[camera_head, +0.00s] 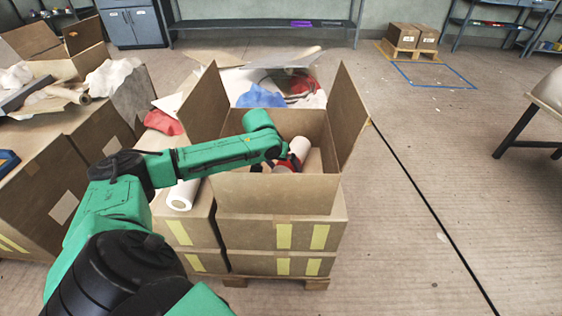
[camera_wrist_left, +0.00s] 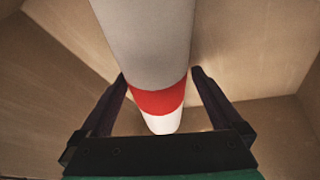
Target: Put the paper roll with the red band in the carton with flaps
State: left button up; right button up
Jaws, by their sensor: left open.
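The carton with flaps (camera_head: 278,192) stands open on stacked boxes, its flaps spread. The white paper roll with the red band (camera_head: 301,148) is inside it, leaning at a tilt. My left arm reaches over the carton's left side, and my left gripper (camera_head: 284,164) is down inside, partly hidden by the arm and the front wall. In the left wrist view the roll (camera_wrist_left: 140,35) runs between the two fingers of the gripper (camera_wrist_left: 158,75), its red band near them. The fingers are open, with a visible gap on each side of the roll. My right gripper is not in view.
Another white roll (camera_head: 182,195) lies on the boxes left of the carton. Behind the carton is an open container with blue (camera_head: 260,96) and red cloths. Cluttered boxes stand at the left. The floor at the right is mostly clear.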

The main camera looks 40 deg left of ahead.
pick_arm(q)
jog(key=p+v, duration=0.3)
jog(key=v, duration=0.8)
jog(key=shift+s+r, duration=0.15)
jog(key=shift+r, duration=0.25)
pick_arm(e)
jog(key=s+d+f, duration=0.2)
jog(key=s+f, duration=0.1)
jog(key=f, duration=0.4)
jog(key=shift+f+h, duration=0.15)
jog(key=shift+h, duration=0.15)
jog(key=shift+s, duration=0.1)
